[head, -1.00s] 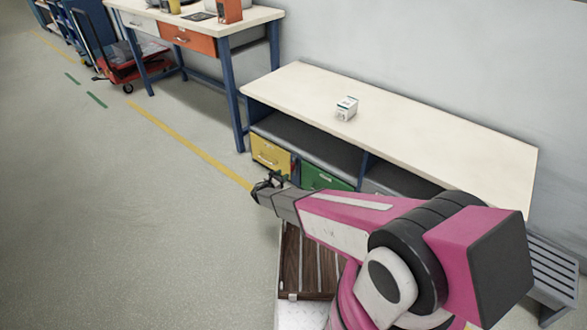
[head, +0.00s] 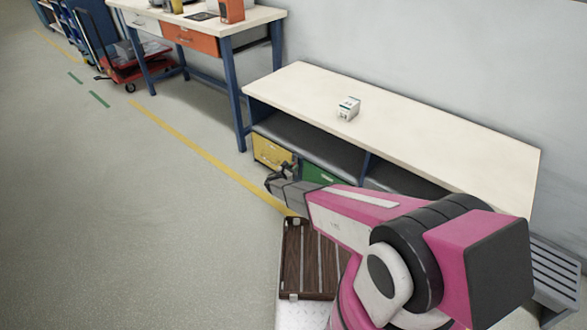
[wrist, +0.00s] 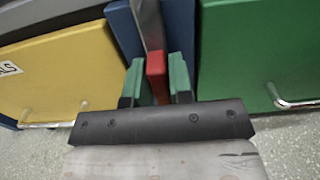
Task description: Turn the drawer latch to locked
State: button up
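A red tab (wrist: 156,68), apparently the latch handle, shows in the wrist view at the blue post between two drawers. A grey strip (wrist: 148,22) stands directly above it. My gripper (wrist: 157,78) has its green-padded fingers on either side of the red tab. The fingers look open, with narrow gaps beside the tab; contact is not clear. The yellow drawer (wrist: 65,72) is on the left and the green drawer (wrist: 258,55) on the right. In the head view my gripper (head: 279,178) is in front of these drawers and hides the latch.
A taller workbench (head: 250,20) with an orange drawer (head: 190,37) stands at the back left. A red cart (head: 135,70) is beside it. A slatted grey bench (head: 556,275) is at the right. Open floor lies left.

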grip_shut()
jog(key=n, duration=0.4)
jog(key=shift+a+n, duration=0.1)
jog(key=shift+n, duration=0.2)
jog(key=n, duration=0.4)
jog(key=shift+w+a+f+n, duration=0.1)
jog(key=shift+w+n, duration=0.05)
jog(key=shift+n, duration=0.15)
jog(key=n, duration=0.4)
jog(key=shift+n, duration=0.3)
jog(key=shift+f+n, duration=0.15)
jog(key=shift+n, duration=1.95)
jog(key=shift+a, duration=0.1)
